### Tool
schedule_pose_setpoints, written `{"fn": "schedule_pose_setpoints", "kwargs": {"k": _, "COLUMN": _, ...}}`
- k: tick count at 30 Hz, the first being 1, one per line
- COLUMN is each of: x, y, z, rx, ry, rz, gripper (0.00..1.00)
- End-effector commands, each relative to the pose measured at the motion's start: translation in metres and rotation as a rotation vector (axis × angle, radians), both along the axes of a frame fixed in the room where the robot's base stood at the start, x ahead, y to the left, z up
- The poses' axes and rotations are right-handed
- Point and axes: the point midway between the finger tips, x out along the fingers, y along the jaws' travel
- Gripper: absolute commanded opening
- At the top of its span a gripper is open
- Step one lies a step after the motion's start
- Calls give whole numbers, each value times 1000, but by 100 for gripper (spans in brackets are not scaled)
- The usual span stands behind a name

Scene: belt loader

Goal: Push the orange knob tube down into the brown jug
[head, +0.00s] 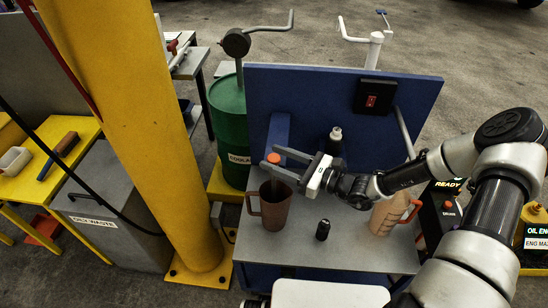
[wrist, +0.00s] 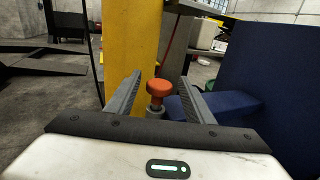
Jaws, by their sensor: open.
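The brown jug (head: 275,208) stands upright on the grey bench top, its handle to the left. In the wrist view the orange knob (wrist: 160,87) sits between the two spread fingers of my gripper (wrist: 160,76), on top of a short grey piece of tube. I see a gap on each side of the knob, with no clear contact.
A blue back panel (head: 340,105) with a red switch rises behind the bench top (head: 345,250). A small black bottle (head: 323,229), a tan jug with an orange handle (head: 391,216) and a dark white-capped bottle (head: 335,140) stand nearby. A yellow post (head: 160,130) is at left.

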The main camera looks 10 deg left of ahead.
Motion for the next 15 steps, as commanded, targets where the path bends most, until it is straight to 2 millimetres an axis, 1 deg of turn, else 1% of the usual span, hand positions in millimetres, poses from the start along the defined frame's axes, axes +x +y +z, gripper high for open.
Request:
{"fn": "schedule_pose_setpoints", "kwargs": {"k": 5, "x": -13, "y": -34, "z": 1, "rx": -2, "ry": 1, "rz": -5, "gripper": 48}}
{"fn": "schedule_pose_setpoints", "kwargs": {"k": 9, "x": -26, "y": -67, "z": 1, "rx": -2, "ry": 1, "rz": -6, "gripper": 48}}
{"fn": "schedule_pose_setpoints", "kwargs": {"k": 15, "x": -45, "y": -111, "z": 0, "rx": -3, "ry": 1, "rz": -5, "gripper": 48}}
